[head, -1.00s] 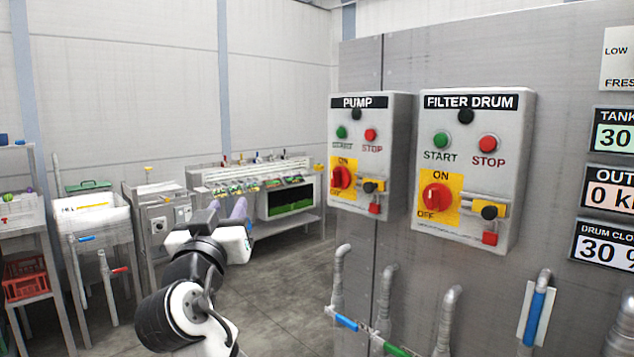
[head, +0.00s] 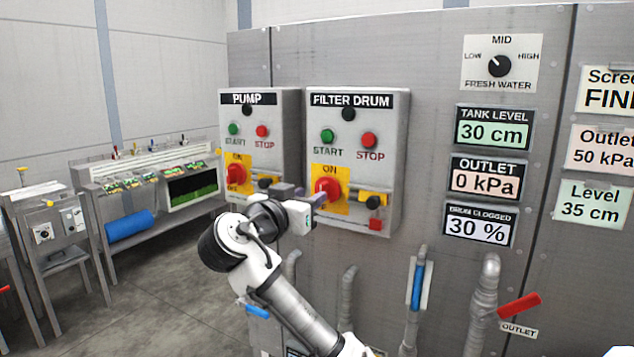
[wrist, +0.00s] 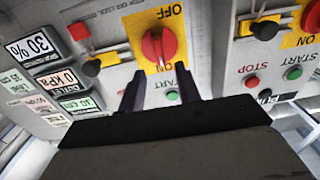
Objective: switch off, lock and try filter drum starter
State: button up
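The filter drum starter (head: 391,150) is a grey wall box with green START and red STOP buttons. Its red rotary switch (head: 328,187) sits on a yellow ON/OFF plate; it also shows in the wrist view (wrist: 158,48), its ridge seeming to lie along the ON–OFF line. Right of it are a yellow slide (head: 374,197) with a black knob and a red block (head: 376,222) below. My gripper (head: 304,194) is in front of the box near the switch. In the wrist view its two fingers (wrist: 159,88) are apart and empty, the switch just beyond their tips.
The similar pump starter (head: 262,140) hangs close on the left. Gauges such as the tank level display (head: 494,130) are on the panel to the right. Pipes and a red outlet valve handle (head: 519,305) stick out below. A bench (head: 150,190) stands at the left; floor before it is clear.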

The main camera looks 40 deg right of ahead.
aim_at(320, 189)
jog(key=shift+p+x, duration=0.65)
jog(key=shift+x, duration=1.7)
grip_shut()
